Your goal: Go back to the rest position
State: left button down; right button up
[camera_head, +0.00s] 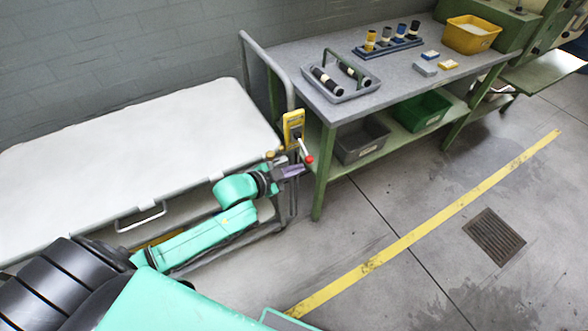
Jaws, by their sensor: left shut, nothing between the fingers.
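My left gripper (295,171) is at the end of my green left arm, which reaches in from the lower left. Its fingers are shut with nothing visible between them. It is in front of the trolley's upright frame, just below a yellow control box (293,126) and a small red ball knob (309,159). Whether it touches the knob or the frame, I cannot tell. My right gripper is not in view.
A white-topped trolley (120,150) stands at left. A green-legged workbench (319,185) holds a grey tray (343,94), a blue rack (388,48) and a yellow bin (471,36). Clear floor with a yellow line (425,230) and a drain grate (494,237) lies at right.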

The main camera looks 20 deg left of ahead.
pick_arm(q)
jog(key=shift+s+r, duration=0.35)
jog(key=shift+s, duration=0.25)
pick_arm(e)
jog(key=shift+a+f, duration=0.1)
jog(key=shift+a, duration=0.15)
pick_arm(q)
jog(key=s+a+f+n+g+y, duration=0.2)
jog(key=s+a+f, duration=0.2)
jog(key=f, duration=0.5)
jog(key=s+a+f+n+g+y, duration=0.15)
jog(key=s+a+f, duration=0.25)
jog(key=f, duration=0.4)
jog(key=s+a+f+n+g+y, duration=0.1)
jog(key=s+a+f+n+y, duration=0.2)
jog(key=f, duration=0.6)
jog(key=s+d+f+g, duration=0.1)
jog(key=s+f, duration=0.3)
jog(key=s, duration=0.5)
jog(key=s+d+f+n+g, duration=0.1)
jog(key=s+f+g, duration=0.2)
jog(key=s, duration=0.6)
jog(key=s+d+f+n+g, duration=0.1)
jog(key=s+f+g, duration=0.1)
jog(key=s+f, duration=0.5)
jog(key=shift+s+g, duration=0.35)
jog(key=shift+s, duration=0.85)
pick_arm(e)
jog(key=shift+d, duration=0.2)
